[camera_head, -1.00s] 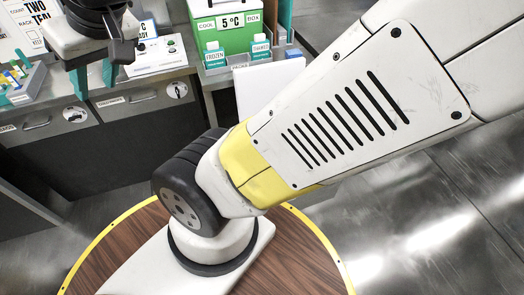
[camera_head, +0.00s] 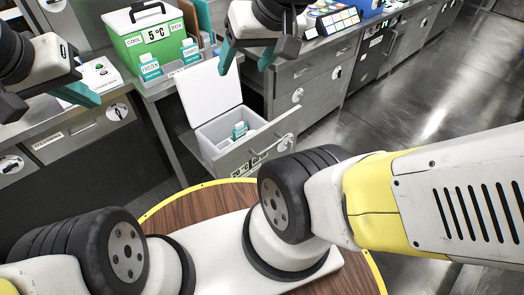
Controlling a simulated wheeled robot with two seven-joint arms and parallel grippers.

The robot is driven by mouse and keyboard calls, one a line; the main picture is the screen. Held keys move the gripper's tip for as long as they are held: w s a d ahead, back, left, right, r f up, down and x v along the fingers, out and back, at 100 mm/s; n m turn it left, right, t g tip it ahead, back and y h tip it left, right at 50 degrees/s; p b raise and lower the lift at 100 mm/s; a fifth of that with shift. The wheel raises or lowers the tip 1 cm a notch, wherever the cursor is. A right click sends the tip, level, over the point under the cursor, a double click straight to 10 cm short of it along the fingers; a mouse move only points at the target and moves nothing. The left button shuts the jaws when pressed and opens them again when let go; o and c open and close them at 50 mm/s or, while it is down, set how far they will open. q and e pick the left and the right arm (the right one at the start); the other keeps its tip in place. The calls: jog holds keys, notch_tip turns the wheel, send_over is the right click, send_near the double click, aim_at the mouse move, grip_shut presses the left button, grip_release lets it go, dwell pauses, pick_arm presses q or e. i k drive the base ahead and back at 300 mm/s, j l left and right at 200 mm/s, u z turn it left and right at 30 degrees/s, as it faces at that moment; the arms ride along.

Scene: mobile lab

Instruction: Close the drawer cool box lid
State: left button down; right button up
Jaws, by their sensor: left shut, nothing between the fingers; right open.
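The drawer cool box (camera_head: 208,143) is a white box inside a pulled-out drawer below the counter. Its white lid (camera_head: 207,92) stands open, tilted up at the back edge. A small teal-and-white bottle (camera_head: 239,131) is inside the box. My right gripper (camera_head: 247,57) is open and empty, with teal fingertips in front of the lid's upper right part in the picture; I cannot tell whether it touches the lid. My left gripper (camera_head: 78,94) is shut and empty over the counter at the left, apart from the lid.
A green cool box (camera_head: 148,45) marked 5 °C stands on the counter, with labelled bottles (camera_head: 150,68) in front. The drawer front (camera_head: 270,143) juts out towards my round wooden-topped base. Closed drawers (camera_head: 318,68) stand to the right. Open floor lies at the right.

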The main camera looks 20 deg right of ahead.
aim_at(205, 94)
jog(key=k+z, duration=0.1)
jog(key=z, duration=0.7)
jog(key=i+j, duration=0.15)
jog(key=j, duration=0.2)
jog(key=i+j, duration=0.2)
jog(key=j, duration=0.2)
jog(key=i+j, duration=0.15)
jog(key=j, duration=0.2)
jog(key=i+j, duration=0.15)
jog(key=j, duration=0.2)
